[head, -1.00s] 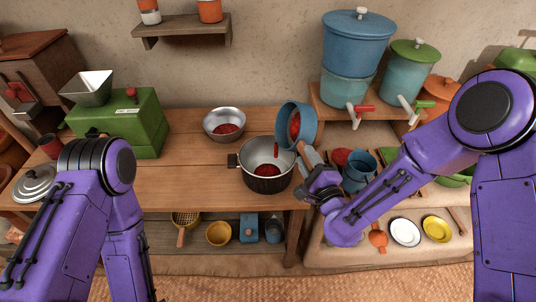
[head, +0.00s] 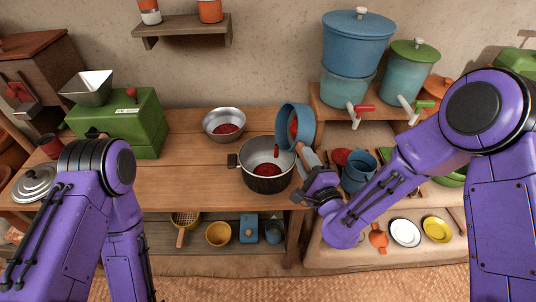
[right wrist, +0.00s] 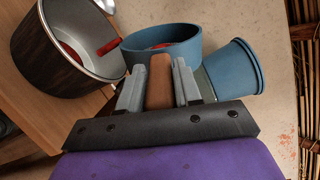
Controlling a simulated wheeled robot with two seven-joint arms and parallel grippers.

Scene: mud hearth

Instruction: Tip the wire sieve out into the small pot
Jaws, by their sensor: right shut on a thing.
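The wire sieve (head: 282,125), a blue ring with a brown handle, is tipped steeply on its side above the small pot (head: 262,186). Red stuff shows inside the sieve, and a red piece hangs or falls just below its rim. The pot is dark outside and pale inside, with red stuff in the bottom. My right gripper (head: 309,178) is shut on the sieve's handle, right of the pot. The right wrist view shows the handle (right wrist: 160,80) between the fingers, the sieve (right wrist: 190,45) beyond and the pot (right wrist: 35,65) at left. My left gripper is out of sight.
A metal bowl (head: 224,113) with red stuff stands behind the pot. A blue cup (head: 357,178) stands close to the right gripper, and blue and green dispensers (head: 355,50) stand behind. The wooden table (head: 185,180) is clear left of the pot.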

